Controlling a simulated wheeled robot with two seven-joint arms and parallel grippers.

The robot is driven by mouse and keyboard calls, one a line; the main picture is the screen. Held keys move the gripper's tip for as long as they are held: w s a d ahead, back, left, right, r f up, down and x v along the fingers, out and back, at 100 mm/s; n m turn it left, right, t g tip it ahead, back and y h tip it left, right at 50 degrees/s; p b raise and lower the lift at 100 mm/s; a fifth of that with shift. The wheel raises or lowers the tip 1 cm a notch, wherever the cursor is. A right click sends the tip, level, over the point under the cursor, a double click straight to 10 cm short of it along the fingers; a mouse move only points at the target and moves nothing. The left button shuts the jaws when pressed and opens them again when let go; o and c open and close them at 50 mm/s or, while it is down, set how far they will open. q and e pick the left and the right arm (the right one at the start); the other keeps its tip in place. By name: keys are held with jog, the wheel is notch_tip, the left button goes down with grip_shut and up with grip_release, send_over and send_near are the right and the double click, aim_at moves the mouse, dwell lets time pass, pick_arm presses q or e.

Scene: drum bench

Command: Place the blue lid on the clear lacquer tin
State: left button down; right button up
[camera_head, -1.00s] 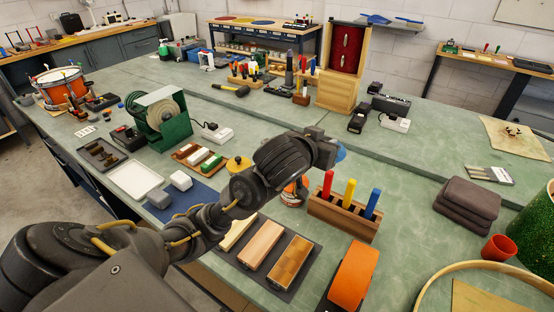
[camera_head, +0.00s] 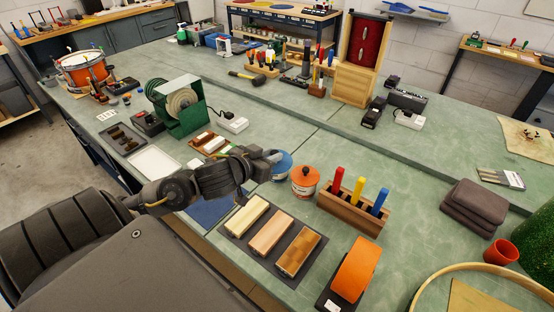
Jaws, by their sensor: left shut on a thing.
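The blue lid (camera_head: 283,164) is at the fingertips of my left gripper (camera_head: 273,156), which is shut on its edge. A tin with an orange lid (camera_head: 305,177) stands close by on the right. My right gripper is not in view.
A wooden rack (camera_head: 352,212) with red, yellow and blue handles stands to the right. A green grinder (camera_head: 182,106) stands behind left. The bench centre beyond the tins is clear.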

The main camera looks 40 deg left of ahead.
pick_arm(q)
jog(key=shift+a, duration=0.1)
jog(key=w+a+f+p, duration=0.2)
jog(key=w+a+f, duration=0.6)
jog(key=w+f, duration=0.3)
notch_tip(320, 180, down, 2)
jog(key=shift+w+f+p, duration=0.1)
jog(key=shift+w+p, duration=0.05)
jog(key=shift+p, duration=0.25)
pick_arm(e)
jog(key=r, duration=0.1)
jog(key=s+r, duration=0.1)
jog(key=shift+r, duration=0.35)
pick_arm(q)
jog(key=shift+f, duration=0.1)
jog(key=c, duration=1.2)
grip_release()
jog(key=shift+c, duration=0.2)
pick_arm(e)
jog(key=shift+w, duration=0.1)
